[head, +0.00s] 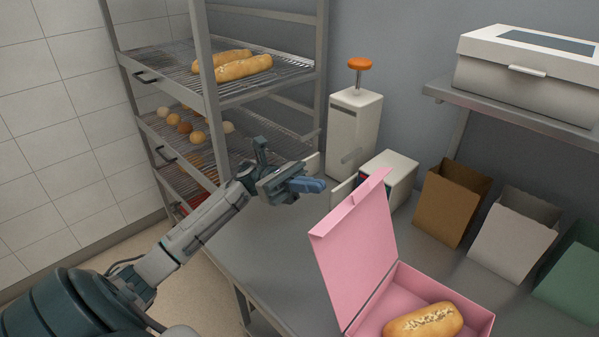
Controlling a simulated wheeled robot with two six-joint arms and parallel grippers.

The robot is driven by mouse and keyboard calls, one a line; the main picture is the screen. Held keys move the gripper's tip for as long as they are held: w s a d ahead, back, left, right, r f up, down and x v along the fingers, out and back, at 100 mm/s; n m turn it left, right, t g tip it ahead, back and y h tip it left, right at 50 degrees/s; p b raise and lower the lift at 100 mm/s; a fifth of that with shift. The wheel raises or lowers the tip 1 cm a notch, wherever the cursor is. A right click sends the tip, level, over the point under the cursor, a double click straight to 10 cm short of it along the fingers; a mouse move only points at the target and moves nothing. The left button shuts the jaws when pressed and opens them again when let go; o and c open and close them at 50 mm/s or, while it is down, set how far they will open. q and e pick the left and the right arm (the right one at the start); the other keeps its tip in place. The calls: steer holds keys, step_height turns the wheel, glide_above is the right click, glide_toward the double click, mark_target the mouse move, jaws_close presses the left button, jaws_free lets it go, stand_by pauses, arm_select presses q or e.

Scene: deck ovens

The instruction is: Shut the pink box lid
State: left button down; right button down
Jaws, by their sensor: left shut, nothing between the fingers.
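The pink box (468,314) stands on the grey counter at the lower right, cut off by the picture's bottom edge. Its pink lid (357,248) is open and stands up steeply on the box's left side. A long bread roll with a pale topping (424,322) lies inside the box. My left gripper (318,186) is shut and empty. It is above the counter, up and to the left of the lid, and appears apart from it. My right gripper is not in view.
A wire rack (215,90) with breads and eggs stands at the left. A white dispenser with an orange knob (355,120) and a small white box (393,176) stand behind the lid. Paper bags (450,205) line the right. The counter (270,255) left of the lid is clear.

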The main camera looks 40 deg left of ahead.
mark_target(359, 191)
arm_select(q)
steer(key=p+x, duration=0.4)
steer(key=x, duration=0.3)
steer(key=shift+d+r, duration=0.2)
steer(key=shift+d, duration=0.05)
